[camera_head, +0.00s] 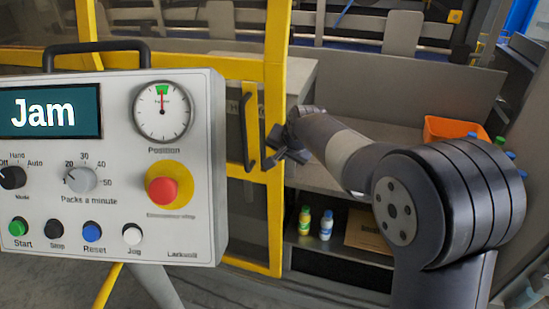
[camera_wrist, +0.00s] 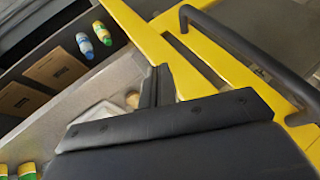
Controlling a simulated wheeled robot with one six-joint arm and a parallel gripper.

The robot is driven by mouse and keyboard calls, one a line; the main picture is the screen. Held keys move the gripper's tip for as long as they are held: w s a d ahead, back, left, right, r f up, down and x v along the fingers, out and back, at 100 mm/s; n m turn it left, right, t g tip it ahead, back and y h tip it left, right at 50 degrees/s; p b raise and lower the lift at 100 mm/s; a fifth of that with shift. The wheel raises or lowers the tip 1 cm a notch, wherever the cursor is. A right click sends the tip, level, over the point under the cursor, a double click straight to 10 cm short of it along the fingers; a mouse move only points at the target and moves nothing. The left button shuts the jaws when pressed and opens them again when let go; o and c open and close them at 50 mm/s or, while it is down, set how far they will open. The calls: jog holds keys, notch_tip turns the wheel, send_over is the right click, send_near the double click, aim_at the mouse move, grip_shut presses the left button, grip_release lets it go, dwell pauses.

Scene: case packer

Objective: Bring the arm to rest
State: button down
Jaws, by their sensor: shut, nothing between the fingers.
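My gripper (camera_head: 281,152) is shut and empty. In the head view it is at the end of my arm, close to the black door handle (camera_head: 249,130) on the yellow-framed door (camera_head: 271,215). I cannot tell whether it touches the handle. In the wrist view the shut fingers (camera_wrist: 153,88) point towards the yellow frame, with the handle (camera_wrist: 235,45) to their right and a gap visible between them. My arm reaches from the right across the counter.
A control panel (camera_head: 208,200) showing "Jam" stands at left. An orange bin (camera_head: 452,129) is at the back right. Two bottles, one yellow-green (camera_head: 304,222) and one white and blue (camera_head: 326,225), and a cardboard box (camera_head: 366,233) are on the lower shelf.

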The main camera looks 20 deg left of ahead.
jog(key=b+v, duration=0.1)
jog(key=v, duration=0.7)
jog(key=shift+a, duration=0.3)
jog(key=shift+s, duration=0.1)
jog(key=w+a+f+p, duration=0.2)
jog(key=w+a+f, duration=0.3)
jog(key=a+f, duration=0.2)
jog(key=shift+w+a+f+p, duration=0.2)
jog(key=shift+f+p, duration=0.1)
jog(key=shift+f, duration=0.15)
